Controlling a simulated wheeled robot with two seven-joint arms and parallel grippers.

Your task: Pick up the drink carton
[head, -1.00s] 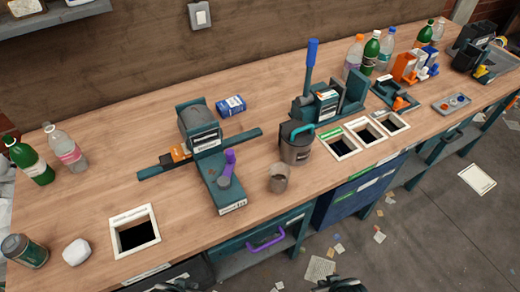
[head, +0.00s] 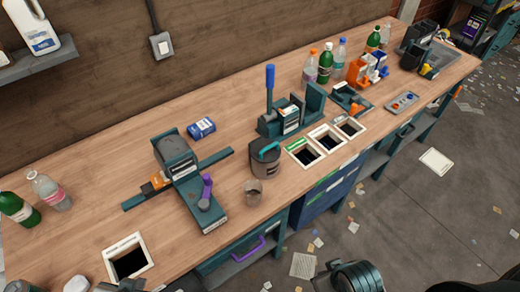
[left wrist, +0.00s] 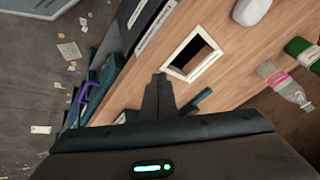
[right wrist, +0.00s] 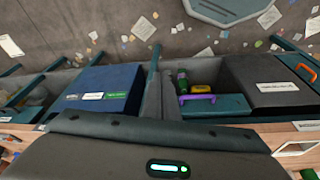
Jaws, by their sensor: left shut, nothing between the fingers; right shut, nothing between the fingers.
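A small blue-and-white box (head: 201,128) lies on the wooden bench behind the teal machine in the head view; I cannot tell whether it is the drink carton. My left gripper (head: 122,286) is at the bottom edge of the head view, by the front square opening, and mostly cut off. Its fingers (left wrist: 158,92) are shut and empty in the left wrist view. My right gripper (right wrist: 155,90) is shut and empty, in front of the bench's lower shelf.
The teal machine (head: 176,158), a dark lidded jug (head: 265,163) and a clear cup (head: 253,193) stand mid-bench. A lever press (head: 288,118) and framed openings (head: 327,139) lie to their right. Bottles (head: 49,190) stand at left. Bare wood lies left of the machine.

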